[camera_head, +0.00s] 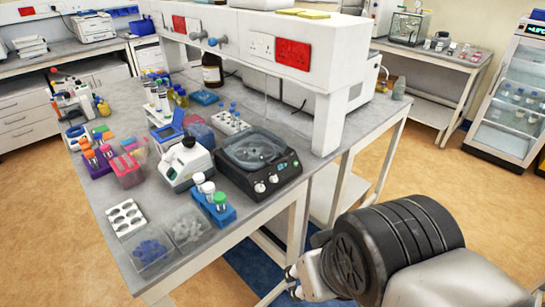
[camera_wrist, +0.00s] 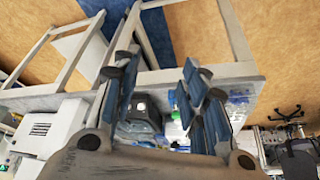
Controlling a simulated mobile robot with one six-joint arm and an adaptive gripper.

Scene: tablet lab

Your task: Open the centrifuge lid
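The centrifuge (camera_head: 287,172) is a black tabletop machine with front knobs and a small display. It stands near the right edge of the bench. Its smoky clear lid (camera_head: 253,150) looks shut, lying flat on top. My gripper (camera_wrist: 162,62) is open and empty in the wrist view, with its blue-grey fingers wide apart. The centrifuge (camera_wrist: 140,106) shows between the fingers there, some way off. In the head view my gripper shows only partly, low and right of the bench, apart from the centrifuge.
A white instrument (camera_head: 186,163) stands close left of the centrifuge. A blue tube rack (camera_head: 214,207) is in front of it and a white rack (camera_head: 230,122) behind. The raised white shelf (camera_head: 328,110) stands behind and right. Open floor (camera_head: 425,165) lies right of the bench.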

